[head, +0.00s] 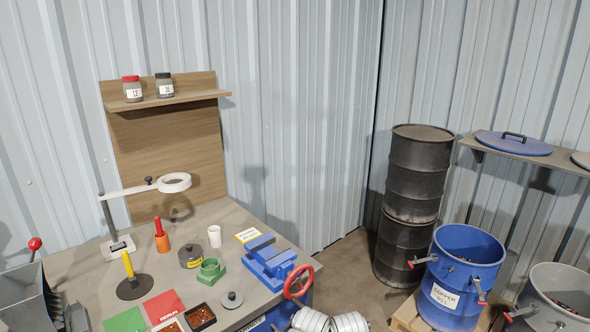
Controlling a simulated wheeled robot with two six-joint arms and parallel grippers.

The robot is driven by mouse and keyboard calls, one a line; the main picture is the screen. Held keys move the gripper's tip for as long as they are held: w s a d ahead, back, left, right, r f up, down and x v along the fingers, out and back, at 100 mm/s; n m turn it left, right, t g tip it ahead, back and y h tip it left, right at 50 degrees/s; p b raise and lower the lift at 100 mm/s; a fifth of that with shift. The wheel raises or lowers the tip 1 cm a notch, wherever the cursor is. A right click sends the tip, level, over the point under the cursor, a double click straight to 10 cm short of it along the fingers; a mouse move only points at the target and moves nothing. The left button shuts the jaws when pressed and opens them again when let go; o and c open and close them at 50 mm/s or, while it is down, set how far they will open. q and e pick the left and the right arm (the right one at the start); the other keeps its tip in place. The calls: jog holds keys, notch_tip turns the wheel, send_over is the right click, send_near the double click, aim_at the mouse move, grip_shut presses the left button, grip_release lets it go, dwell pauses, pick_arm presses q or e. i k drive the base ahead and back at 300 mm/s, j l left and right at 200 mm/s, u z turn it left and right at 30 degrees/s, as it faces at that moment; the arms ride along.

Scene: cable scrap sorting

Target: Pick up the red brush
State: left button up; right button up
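An upright red handle (158,227) stands in or on a short orange base (163,244) near the back of the workbench. It is the only red, brush-like thing I see, but no bristles show, so I cannot tell for certain that it is the brush. Neither of my grippers shows in the head view.
The workbench (222,213) holds a magnifier lamp (173,183), a yellow-handled tool on a black disc (132,287), a white cup (214,236), a grey tin (191,258), a green ring-shaped piece (211,269) and a blue vise (269,265). Blue bin (462,271) stands right.

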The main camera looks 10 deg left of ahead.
aim_at(157, 222)
jog(key=u, duration=1.25)
